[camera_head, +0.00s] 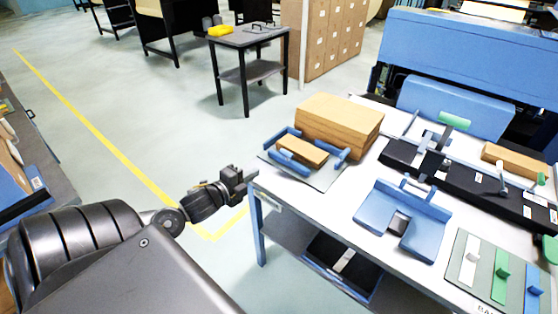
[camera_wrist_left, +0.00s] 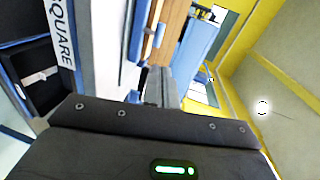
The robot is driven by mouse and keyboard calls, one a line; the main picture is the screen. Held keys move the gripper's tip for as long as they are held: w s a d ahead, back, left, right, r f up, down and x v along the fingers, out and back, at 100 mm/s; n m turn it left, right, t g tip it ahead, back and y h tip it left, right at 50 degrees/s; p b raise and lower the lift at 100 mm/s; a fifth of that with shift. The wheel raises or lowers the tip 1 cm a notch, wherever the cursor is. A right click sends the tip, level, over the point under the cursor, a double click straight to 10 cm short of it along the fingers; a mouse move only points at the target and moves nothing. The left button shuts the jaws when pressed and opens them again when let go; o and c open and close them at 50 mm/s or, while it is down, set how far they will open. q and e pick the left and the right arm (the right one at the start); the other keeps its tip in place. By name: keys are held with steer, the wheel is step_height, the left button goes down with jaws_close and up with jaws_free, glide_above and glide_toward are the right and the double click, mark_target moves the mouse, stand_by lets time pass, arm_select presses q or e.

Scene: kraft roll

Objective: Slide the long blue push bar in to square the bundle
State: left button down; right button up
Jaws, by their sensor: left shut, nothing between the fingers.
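A flat brown kraft bundle (camera_head: 303,151) lies in a squaring fixture (camera_head: 327,179) at the near left of the white table. Blue bars stand around it. The long blue push bar (camera_head: 291,163) appears to be the one along its near side, with a small block on it. My left gripper (camera_head: 250,174) is shut and empty, just off the table's left corner and apart from the bar. In the left wrist view, the gripper's fingers (camera_wrist_left: 157,86) point toward blue parts (camera_wrist_left: 140,30) and brown kraft (camera_wrist_left: 172,32). My right gripper is not in view.
A taller brown stack (camera_head: 340,120) stands right behind the fixture. A blue tray (camera_head: 385,208) and a black machine base (camera_head: 465,190) lie to the right. A "SQUARE" label (camera_wrist_left: 62,35) shows in the wrist view. The floor left of the table is clear.

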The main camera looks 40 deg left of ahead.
arm_select(q)
steer(key=p, duration=0.2)
glide_toward(285, 154)
steer(key=shift+m, duration=0.3)
steer(key=w, duration=0.2)
steer(key=w+f, duration=0.1)
steer(key=w, duration=0.2)
steer(key=shift+w+f, duration=0.3)
steer(key=shift+w, duration=0.5)
steer(key=shift+a, duration=0.1)
